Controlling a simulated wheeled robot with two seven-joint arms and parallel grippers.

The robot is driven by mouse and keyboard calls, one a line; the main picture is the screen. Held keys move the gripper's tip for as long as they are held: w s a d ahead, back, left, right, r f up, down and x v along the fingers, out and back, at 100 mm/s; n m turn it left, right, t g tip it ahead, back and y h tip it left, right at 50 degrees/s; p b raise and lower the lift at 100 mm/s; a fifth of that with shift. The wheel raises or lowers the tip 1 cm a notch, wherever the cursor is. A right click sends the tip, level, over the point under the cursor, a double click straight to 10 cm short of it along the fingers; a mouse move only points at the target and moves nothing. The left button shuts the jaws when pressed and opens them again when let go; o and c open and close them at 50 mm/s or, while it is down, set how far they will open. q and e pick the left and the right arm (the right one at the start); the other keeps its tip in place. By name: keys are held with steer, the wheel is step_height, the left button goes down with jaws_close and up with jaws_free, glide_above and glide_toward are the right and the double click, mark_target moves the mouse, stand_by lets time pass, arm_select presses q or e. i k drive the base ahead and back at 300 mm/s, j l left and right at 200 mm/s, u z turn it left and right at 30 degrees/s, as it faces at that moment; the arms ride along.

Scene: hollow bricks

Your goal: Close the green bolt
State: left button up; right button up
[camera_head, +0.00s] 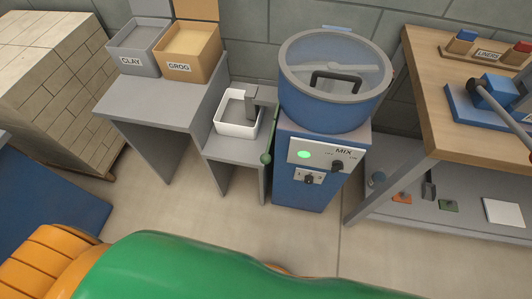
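No part is plainly recognisable as a green bolt. A thin green rod with a round green knob (266,158) at its lower end stands at the left side of the blue mixer (298,189). I cannot tell whether it is the bolt, or whether it is open or closed. The mixer has a round blue drum with a clear lid and dark handle (336,80). Its front panel reads MIX and has a lit green round light (304,154) and dark knobs. Neither of my grippers is recognisable in view.
CLAY (132,61) and GROG (179,67) bins stand on a grey table (150,103). A white tray (236,129) sits beside the mixer. A wooden bench (435,121) is at right, stacked bricks (47,91) at left. A large green-and-orange form, perhaps mine, fills the foreground.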

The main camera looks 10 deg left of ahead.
mark_target(265, 158)
steer(key=k+j, duration=0.1)
steer(key=k, duration=0.8)
